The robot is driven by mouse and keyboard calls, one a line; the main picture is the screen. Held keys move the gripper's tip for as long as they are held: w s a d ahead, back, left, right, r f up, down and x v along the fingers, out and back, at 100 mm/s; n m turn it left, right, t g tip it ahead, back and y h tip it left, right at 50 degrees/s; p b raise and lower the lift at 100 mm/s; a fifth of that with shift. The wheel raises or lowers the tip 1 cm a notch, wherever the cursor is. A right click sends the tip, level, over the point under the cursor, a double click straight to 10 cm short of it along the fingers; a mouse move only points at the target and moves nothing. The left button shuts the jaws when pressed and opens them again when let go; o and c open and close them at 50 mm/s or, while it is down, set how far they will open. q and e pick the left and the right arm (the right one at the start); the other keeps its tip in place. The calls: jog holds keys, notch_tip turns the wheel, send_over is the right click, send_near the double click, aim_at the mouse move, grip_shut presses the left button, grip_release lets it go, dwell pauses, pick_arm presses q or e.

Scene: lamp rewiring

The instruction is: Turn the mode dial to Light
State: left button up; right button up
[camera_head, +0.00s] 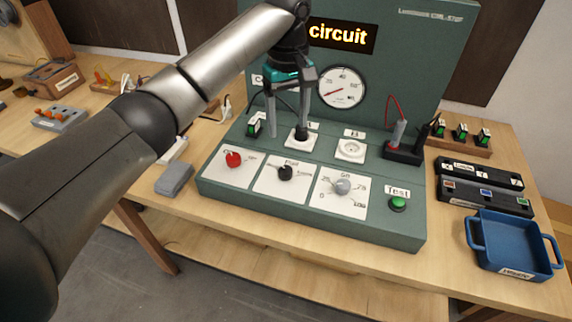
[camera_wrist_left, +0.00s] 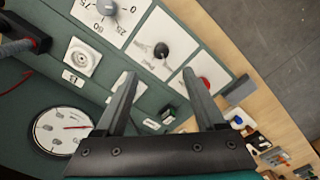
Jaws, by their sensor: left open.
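The green test panel (camera_head: 320,220) carries three knobs on white plates. A red knob (camera_head: 233,159) is at left, a black knob (camera_head: 286,172) in the middle and a grey knob (camera_head: 342,186) at right. The black knob's plate has small words, too small to read surely. The wrist view also shows the black knob (camera_wrist_left: 162,50), red knob (camera_wrist_left: 204,84) and grey knob (camera_wrist_left: 107,9). My left gripper (camera_head: 287,132) is open and empty, fingers pointing down behind the black knob, near a white socket plate. It also shows in the wrist view (camera_wrist_left: 160,75).
A lit "circuit" display (camera_head: 341,36) and round gauge (camera_head: 341,88) are on the upright back. A red probe (camera_head: 398,134) stands in a black holder. A green Test button (camera_head: 398,204) is front right. A blue tray (camera_head: 512,242) is at right; a grey block (camera_head: 175,179) lies left.

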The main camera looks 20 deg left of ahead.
aim_at(286, 169)
pick_arm(q)
jog(key=f, duration=0.4)
jog(key=f+b, duration=0.1)
jog(key=f, duration=0.9)
jog(key=shift+w+a+b, duration=0.15)
jog(key=shift+a+b, duration=0.1)
jog(key=shift+b, duration=0.1)
grip_shut()
